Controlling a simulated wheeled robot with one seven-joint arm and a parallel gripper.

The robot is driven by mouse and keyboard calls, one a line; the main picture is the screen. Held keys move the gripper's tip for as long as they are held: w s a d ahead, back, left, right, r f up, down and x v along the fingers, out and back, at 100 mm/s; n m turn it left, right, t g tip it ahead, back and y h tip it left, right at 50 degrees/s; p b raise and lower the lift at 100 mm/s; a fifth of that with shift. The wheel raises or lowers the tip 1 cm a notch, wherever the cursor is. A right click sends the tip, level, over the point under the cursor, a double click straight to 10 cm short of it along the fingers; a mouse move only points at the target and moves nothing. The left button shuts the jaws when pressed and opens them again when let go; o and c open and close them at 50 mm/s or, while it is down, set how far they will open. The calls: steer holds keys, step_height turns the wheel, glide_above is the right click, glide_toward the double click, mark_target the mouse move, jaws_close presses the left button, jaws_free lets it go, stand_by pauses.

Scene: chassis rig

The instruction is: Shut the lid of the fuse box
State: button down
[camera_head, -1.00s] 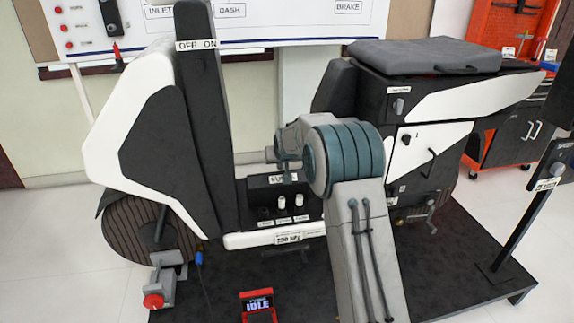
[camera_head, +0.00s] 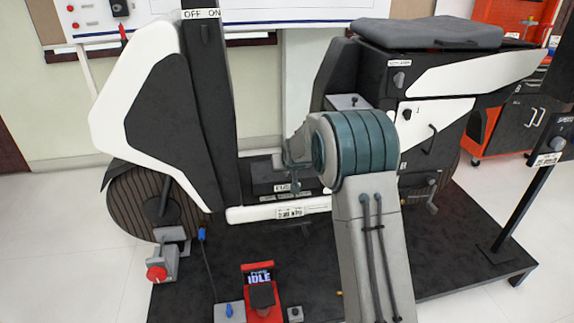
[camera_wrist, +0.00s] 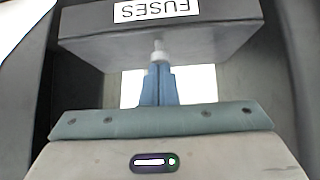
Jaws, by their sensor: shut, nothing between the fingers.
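The fuse box (camera_head: 262,180) is a dark box low in the middle of the rig, just above the white sill. Its lid, with the FUSES label (camera_head: 283,188), looks lowered over the fuses, which do not show. I cannot tell whether it is fully closed. In the wrist view the dark labelled lid (camera_wrist: 205,38) fills the top, its label upside down. My gripper (camera_head: 294,186) is at the box; in the wrist view its blue fingers (camera_wrist: 158,82) are together and empty, tips at or very near the dark face. Contact is unclear.
A dark upright column (camera_head: 205,110) stands left of the box, and a white panelled housing (camera_head: 425,130) stands right. A red IDLE stand (camera_head: 262,297) is on the black platform in front. A post (camera_head: 520,210) rises at the right.

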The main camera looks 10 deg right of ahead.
steer(key=shift+s+f+b, duration=0.2)
steer(key=shift+s+f, duration=0.15)
steer(key=shift+f, duration=0.45)
steer(key=shift+s+f+b, duration=0.2)
steer(key=shift+s+f, duration=0.1)
steer(key=shift+f, duration=0.45)
step_height(320, 180, up, 7)
steer(key=p, duration=0.4)
glide_toward(287, 179)
steer(key=s+f, duration=0.2)
steer(key=s, duration=0.1)
steer(key=s+d+r+g+p, duration=0.1)
steer(key=s+d+r+p, duration=0.1)
steer(key=s+r+p, duration=0.8)
steer(key=s+d+r+g+p, duration=0.15)
steer(key=s+r+p, duration=0.4)
steer(key=r, duration=0.85)
steer(key=s+d+r+m+g+p, duration=0.1)
steer(key=s+r+g+p, duration=0.2)
steer(key=s+r+p, duration=1)
steer(key=s+r, duration=0.3)
steer(key=s, duration=0.4)
steer(key=shift+s+r+g+h, duration=0.3)
steer(key=shift+s+g, duration=0.05)
steer(key=shift+s, duration=0.05)
